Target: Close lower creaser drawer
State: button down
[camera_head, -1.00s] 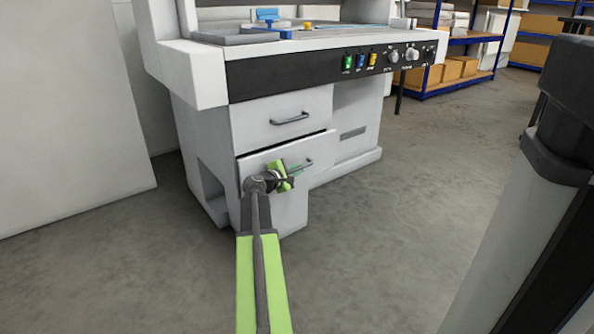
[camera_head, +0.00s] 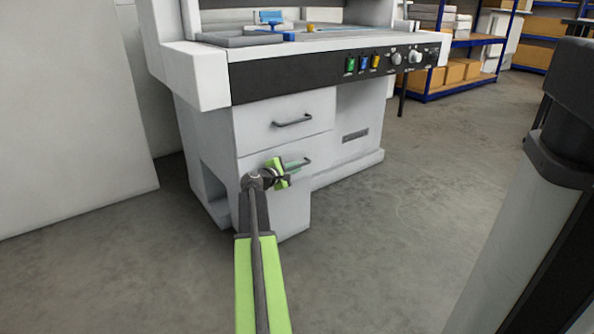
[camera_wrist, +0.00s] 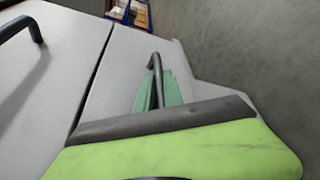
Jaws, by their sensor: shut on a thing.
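The creaser (camera_head: 210,140) is a white machine with a dark control strip and two drawers below. The lower drawer (camera_head: 295,205) sits nearly flush under the upper drawer (camera_head: 262,140), with a thin seam between them. My gripper (camera_head: 298,164) is at the lower drawer's handle (camera_head: 308,160). In the wrist view the green fingers (camera_wrist: 158,92) are shut on the dark handle (camera_wrist: 154,62), in front of the white lower drawer front (camera_wrist: 118,85). The fingers hide part of the handle.
The upper drawer has its own dark handle (camera_head: 293,123). Blue shelving with boxes (camera_head: 460,70) stands at the back right. The grey floor (camera_head: 410,220) is clear.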

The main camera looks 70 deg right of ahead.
jog(key=shift+w+d, duration=0.1)
jog(key=shift+w, duration=0.2)
jog(key=c, duration=1.7)
grip_release()
jog(key=shift+c, duration=0.2)
jog(key=p+v, duration=0.3)
jog(key=v, duration=1.4)
jog(key=shift+s+a+p, duration=0.2)
jog(key=shift+a+p, duration=0.1)
jog(key=shift+p, duration=0.1)
